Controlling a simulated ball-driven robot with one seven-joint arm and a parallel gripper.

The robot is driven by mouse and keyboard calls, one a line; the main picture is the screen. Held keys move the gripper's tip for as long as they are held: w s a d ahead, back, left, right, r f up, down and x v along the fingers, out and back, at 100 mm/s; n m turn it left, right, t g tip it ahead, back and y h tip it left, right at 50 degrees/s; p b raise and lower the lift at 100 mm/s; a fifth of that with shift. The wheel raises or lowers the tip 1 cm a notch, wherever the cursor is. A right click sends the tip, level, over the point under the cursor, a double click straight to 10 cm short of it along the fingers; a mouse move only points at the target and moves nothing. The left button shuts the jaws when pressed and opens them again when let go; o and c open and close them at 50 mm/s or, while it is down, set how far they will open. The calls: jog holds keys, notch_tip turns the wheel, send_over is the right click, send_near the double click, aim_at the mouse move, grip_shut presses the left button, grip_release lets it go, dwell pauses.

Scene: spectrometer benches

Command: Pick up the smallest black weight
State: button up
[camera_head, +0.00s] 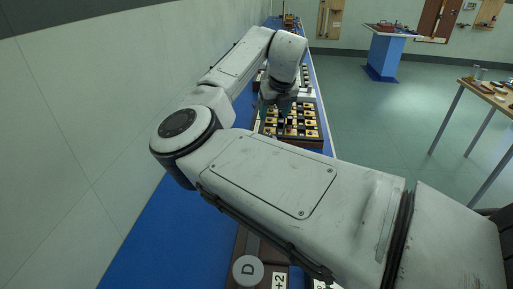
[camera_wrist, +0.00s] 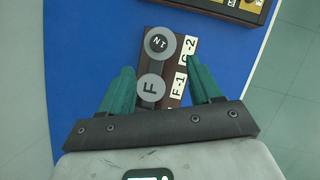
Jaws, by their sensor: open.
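My gripper (camera_wrist: 160,68) shows in the wrist view with two teal fingers spread apart and nothing visible held between them. It also shows in the head view as dark teal fingers (camera_head: 284,108) at the arm's far end, in front of a tray with black and gold pieces (camera_head: 325,143). Between and beyond the fingers in the wrist view is a dark brown block (camera_wrist: 189,37) with round grey knobs and white labels. I cannot make out any black weight for certain; the pieces in the tray are too small to tell.
The blue bench top (camera_head: 165,225) runs along the wall. A dark-edged panel with gold pieces (camera_wrist: 238,6) lies at the wrist view's top. A knob marked D (camera_head: 247,270) is near the front. A blue pedestal (camera_head: 385,55) and a wooden table (camera_head: 478,90) stand right, across open floor.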

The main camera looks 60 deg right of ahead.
aim_at(268, 134)
jog(key=p+x, duration=0.1)
jog(key=x, duration=0.9)
jog(key=shift+a+f, duration=0.1)
jog(key=shift+f, duration=0.2)
jog(key=shift+c, duration=0.3)
jog(key=c, duration=1.1)
jog(key=shift+r, duration=0.15)
grip_shut()
